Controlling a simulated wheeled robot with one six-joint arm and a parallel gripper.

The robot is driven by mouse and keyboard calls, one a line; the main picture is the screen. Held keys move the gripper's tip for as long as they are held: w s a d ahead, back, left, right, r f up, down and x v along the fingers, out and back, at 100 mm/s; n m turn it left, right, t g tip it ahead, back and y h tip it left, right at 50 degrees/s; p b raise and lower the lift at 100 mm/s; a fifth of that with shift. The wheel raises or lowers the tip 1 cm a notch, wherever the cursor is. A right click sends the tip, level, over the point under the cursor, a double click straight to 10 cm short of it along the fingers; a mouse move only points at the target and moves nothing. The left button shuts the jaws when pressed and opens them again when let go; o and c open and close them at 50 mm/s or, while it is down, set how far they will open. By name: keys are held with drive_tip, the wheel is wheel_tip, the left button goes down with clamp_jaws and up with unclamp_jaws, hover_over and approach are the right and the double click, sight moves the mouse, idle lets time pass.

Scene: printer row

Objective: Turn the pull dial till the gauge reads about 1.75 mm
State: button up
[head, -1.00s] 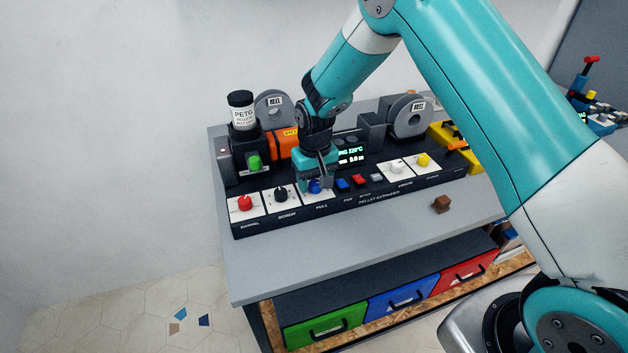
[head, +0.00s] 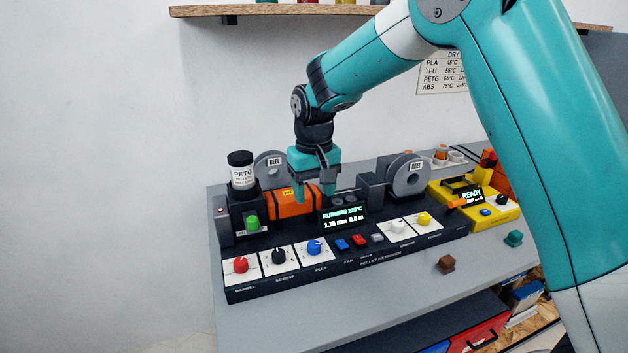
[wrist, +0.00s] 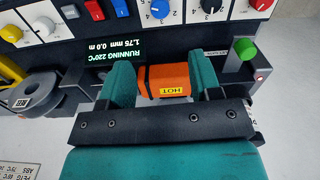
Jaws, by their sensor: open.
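The pull dial (head: 315,248) is a blue knob on a white plate labelled PULL, on the front panel of the black pellet extruder. It also shows at the top of the wrist view (wrist: 160,8). The gauge display (head: 343,218) reads RUNNING 220°C, 1.75 mm, 0.0 m. It shows upside down in the wrist view (wrist: 110,46). My gripper (head: 314,198) is open and empty, above and behind the dial, apart from it. Its fingers (wrist: 163,80) are spread in front of the orange HOT barrel in the wrist view.
A red barrel knob (head: 240,265) and black screw knob (head: 279,256) sit left of the dial. Small buttons (head: 342,244), a white knob and a yellow knob sit to its right. Grey reels (head: 408,177) stand behind. A brown block (head: 446,264) lies on the bench.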

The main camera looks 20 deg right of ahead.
drive_tip(key=shift+r, duration=1.6)
drive_tip(key=s+a+r+n+y, duration=0.1)
drive_tip(key=s+n, duration=0.1)
drive_tip(key=s, duration=0.8)
drive_tip(key=s+a+r+n+y, duration=0.1)
drive_tip(key=s+a+r+n, duration=0.1)
drive_tip(key=s, duration=0.8)
drive_tip(key=s+a+r+n+y, duration=0.1)
drive_tip(key=s+a+n+y, duration=0.1)
drive_tip(key=s, duration=0.9)
drive_tip(key=shift+r, duration=0.35)
drive_tip(key=shift+d, duration=0.1)
